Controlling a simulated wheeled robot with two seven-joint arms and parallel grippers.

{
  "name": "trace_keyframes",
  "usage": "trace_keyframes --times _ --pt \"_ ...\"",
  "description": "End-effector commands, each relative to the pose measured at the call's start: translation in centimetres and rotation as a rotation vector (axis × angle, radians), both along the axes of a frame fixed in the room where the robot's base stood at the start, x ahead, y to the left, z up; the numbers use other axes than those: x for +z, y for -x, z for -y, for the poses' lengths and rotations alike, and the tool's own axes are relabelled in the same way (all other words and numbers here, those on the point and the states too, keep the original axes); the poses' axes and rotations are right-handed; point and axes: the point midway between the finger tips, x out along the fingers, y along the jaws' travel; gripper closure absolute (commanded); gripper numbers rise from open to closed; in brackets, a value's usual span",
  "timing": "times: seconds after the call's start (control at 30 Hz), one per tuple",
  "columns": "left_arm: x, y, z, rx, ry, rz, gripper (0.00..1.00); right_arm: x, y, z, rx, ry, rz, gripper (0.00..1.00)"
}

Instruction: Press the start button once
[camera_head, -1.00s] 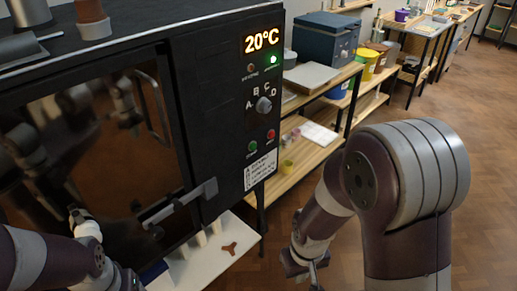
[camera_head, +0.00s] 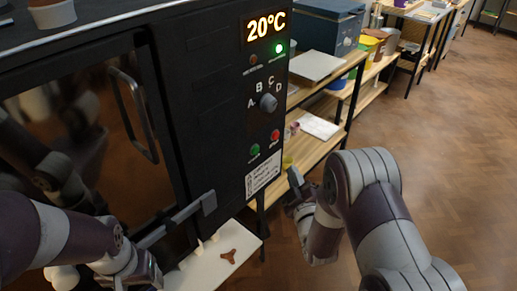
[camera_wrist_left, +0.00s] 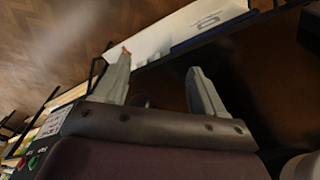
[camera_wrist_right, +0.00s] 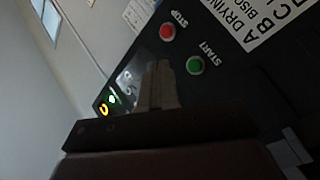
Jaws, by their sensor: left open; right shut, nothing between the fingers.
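The green start button (camera_head: 255,149) is on the lower part of the black kiln's control panel, left of and below the red stop button (camera_head: 275,134). In the right wrist view the green button (camera_wrist_right: 195,65), labelled START, lies right of my fingertips, and the red button (camera_wrist_right: 167,31) is above them. My right gripper (camera_wrist_right: 158,66) is shut and empty, pointing at the panel; contact with the button is not visible. In the head view the right gripper (camera_head: 294,181) is right of the panel's lower edge. My left gripper (camera_wrist_left: 160,62) is open and empty, low beside the kiln front.
A knob (camera_head: 268,102) marked A to D and a 20°C display (camera_head: 265,26) are above the buttons. A white board (camera_head: 215,265) lies below. Wooden shelves (camera_head: 325,135) stand behind; floor at right is clear.

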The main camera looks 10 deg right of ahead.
Motion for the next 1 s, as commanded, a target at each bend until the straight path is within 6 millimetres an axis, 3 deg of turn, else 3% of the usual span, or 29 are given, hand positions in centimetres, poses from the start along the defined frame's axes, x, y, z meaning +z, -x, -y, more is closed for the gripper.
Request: trace_keyframes --times 0.47,1.0 --pt "-0.1 0.0 0.0 0.000 0.000 0.000 0.30 0.0 -0.6 -0.5 0.002 0.017 0.003 1.00" --pt "-1.5 0.0 0.0 0.000 0.000 0.000 0.30 -0.1 -6.2 -4.8 0.000 0.016 0.002 1.00"
